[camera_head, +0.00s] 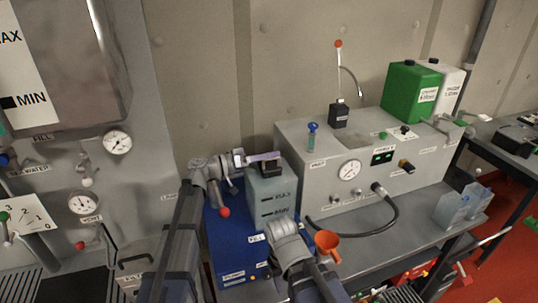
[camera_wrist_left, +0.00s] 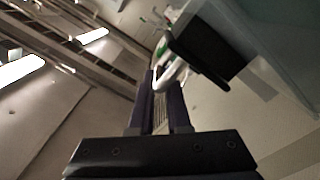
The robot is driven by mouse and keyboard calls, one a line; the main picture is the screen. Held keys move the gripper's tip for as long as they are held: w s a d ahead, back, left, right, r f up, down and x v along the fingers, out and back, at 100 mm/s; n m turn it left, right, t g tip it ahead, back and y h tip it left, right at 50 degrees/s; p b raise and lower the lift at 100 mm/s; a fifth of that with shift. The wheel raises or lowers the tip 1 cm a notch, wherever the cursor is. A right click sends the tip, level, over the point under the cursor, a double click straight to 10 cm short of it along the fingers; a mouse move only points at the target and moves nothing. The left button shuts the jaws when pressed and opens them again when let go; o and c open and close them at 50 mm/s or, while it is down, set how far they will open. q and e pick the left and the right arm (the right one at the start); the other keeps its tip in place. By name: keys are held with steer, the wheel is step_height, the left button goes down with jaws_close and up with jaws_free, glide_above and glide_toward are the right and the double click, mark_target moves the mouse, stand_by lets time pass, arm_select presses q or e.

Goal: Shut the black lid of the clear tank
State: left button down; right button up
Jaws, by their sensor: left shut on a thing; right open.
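The clear tank (camera_head: 268,205) stands on a blue unit left of the grey bench panel. Its black lid (camera_head: 271,169) is at the top; the head view does not show clearly whether it lies flush. My left gripper (camera_head: 268,157) reaches in from the left at lid height, its purple fingers closed at the lid. In the left wrist view, the fingers (camera_wrist_left: 163,95) meet a pale loop-like piece beside the dark lid (camera_wrist_left: 205,50); the exact contact is hard to see. My right gripper (camera_head: 284,230) is in front of the tank, lower down, open; its fingers are hard to make out.
A black hose (camera_head: 385,222) curves over the bench. A red ball knob (camera_head: 224,211) sits left of the tank. A green canister (camera_head: 411,90) stands on the panel. Clear containers (camera_head: 452,207) stand at the bench's right.

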arm_select(q)
steer(key=shift+s+d+f+m, duration=0.15)
steer(key=shift+s+f+m, duration=0.3)
steer(key=shift+m, duration=0.35)
steer(key=shift+s+b, duration=0.1)
steer(key=shift+b, duration=0.2)
steer(key=c, duration=1.1)
jaws_free()
steer(key=shift+f, duration=0.1)
steer(key=shift+o, duration=0.9)
steer(key=shift+w, duration=0.2)
steer(key=shift+r, duration=0.25)
